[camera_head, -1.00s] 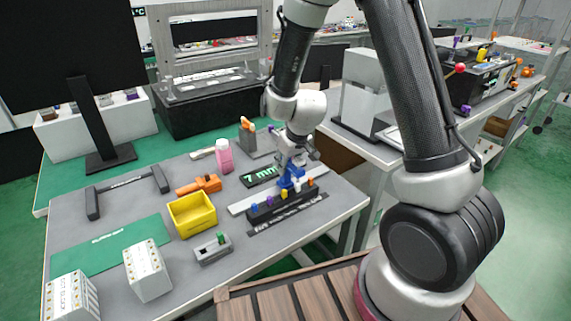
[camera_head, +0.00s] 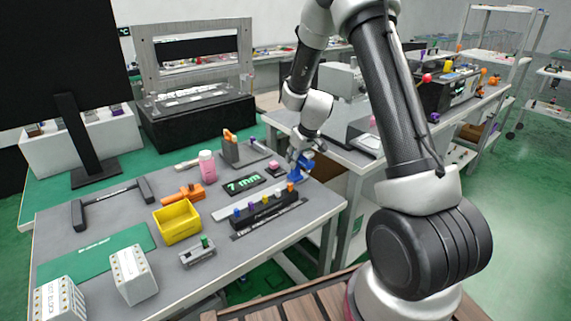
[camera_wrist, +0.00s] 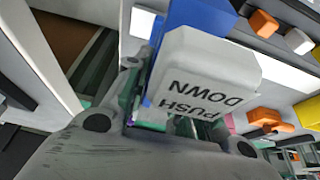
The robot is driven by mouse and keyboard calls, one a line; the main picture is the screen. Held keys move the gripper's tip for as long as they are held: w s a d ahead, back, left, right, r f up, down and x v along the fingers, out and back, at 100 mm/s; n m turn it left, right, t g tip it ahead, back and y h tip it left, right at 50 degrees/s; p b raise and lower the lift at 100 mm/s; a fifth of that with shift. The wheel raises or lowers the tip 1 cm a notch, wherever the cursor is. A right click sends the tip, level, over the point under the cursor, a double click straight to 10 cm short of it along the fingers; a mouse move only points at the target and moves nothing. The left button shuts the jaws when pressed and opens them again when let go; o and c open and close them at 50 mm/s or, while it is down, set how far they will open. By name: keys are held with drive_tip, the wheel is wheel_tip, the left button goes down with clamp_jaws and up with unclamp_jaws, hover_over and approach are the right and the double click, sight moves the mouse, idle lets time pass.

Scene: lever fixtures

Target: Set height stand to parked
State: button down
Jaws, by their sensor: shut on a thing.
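The height stand appears to be the light rail (camera_head: 228,208) on the grey table, with a display (camera_head: 244,184) reading "7 mm" beside it. A blue carriage (camera_head: 305,158) is near the rail's right end. My gripper (camera_head: 298,172) is down at that carriage. In the wrist view, a white block (camera_wrist: 200,72) marked "PUSH DOWN" and a blue part (camera_wrist: 203,14) fill the space at my fingers. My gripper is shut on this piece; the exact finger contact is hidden.
A black holder (camera_head: 264,208) with several coloured pegs stands in front of the rail. The table's right edge is close to my gripper.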

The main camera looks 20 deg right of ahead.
drive_tip(key=shift+w+d+r, duration=0.1)
drive_tip(key=shift+w+d, duration=0.2)
drive_tip(key=shift+d, duration=0.45)
drive_tip(key=c, duration=1.2)
unclamp_jaws()
drive_tip(key=shift+d, duration=0.15)
drive_tip(key=v, duration=1.2)
